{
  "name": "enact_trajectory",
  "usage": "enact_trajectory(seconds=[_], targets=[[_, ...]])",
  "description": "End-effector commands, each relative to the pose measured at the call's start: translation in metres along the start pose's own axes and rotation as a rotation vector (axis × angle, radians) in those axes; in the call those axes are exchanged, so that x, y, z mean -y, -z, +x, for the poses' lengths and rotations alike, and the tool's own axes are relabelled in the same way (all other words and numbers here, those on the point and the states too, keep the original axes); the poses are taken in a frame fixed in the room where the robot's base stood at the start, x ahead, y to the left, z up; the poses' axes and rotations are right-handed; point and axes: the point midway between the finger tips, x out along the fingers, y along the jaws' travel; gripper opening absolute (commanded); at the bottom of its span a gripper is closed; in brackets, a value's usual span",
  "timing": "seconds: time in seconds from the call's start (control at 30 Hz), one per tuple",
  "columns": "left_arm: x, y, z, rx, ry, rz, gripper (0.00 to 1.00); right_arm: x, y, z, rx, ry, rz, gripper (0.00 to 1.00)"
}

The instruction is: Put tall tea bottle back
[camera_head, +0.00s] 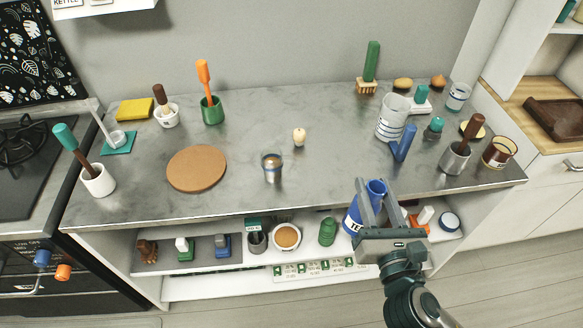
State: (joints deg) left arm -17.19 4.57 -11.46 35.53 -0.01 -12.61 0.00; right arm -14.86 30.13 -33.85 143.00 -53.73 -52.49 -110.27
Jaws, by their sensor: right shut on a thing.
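The tall tea bottle (353,220) is blue with a white label on which the letters "TE" show. It is at the counter's front edge, in front of the open lower shelf (180,290). It looks tilted in the picture, with its blue top toward the upper right. My right gripper (376,190) is shut on it, with one finger on each side. The fingers and gripper body hide part of the bottle. I cannot tell whether its base touches the shelf. My left gripper is not in view.
The lower shelf holds a green jar (327,232) and a bowl with brown contents (287,237) left of the bottle. On the counter (320,185), a metal cup (272,167) and a striped white container (391,118) stand behind.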

Motion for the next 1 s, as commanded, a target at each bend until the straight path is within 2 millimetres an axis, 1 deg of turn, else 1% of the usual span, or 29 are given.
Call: enact_trajectory(seconds=[0.17,0.27,0.37,0.47,0.53,0.67,0.8,0.9,1.0], targets=[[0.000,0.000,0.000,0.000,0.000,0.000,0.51,-0.001,-0.001,0.004,0.005,-0.012,-0.005,0.00],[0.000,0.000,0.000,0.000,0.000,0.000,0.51,-0.001,-0.001,0.011,0.007,-0.034,-0.015,0.00],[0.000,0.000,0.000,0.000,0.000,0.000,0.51,-0.001,0.000,0.024,0.009,-0.071,-0.033,0.00],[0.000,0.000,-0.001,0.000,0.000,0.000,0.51,0.001,0.000,0.042,0.009,-0.120,-0.057,0.00],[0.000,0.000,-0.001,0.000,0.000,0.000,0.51,0.004,-0.002,0.057,0.009,-0.158,-0.075,0.00],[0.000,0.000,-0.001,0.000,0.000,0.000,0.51,0.016,-0.008,0.090,0.005,-0.227,-0.111,0.00],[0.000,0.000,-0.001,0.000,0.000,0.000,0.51,0.037,-0.024,0.127,-0.001,-0.287,-0.142,0.00],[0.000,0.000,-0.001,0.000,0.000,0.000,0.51,0.054,-0.041,0.150,-0.004,-0.316,-0.157,0.00],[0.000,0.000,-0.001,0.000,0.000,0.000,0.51,0.071,-0.059,0.169,-0.006,-0.335,-0.164,0.00]])
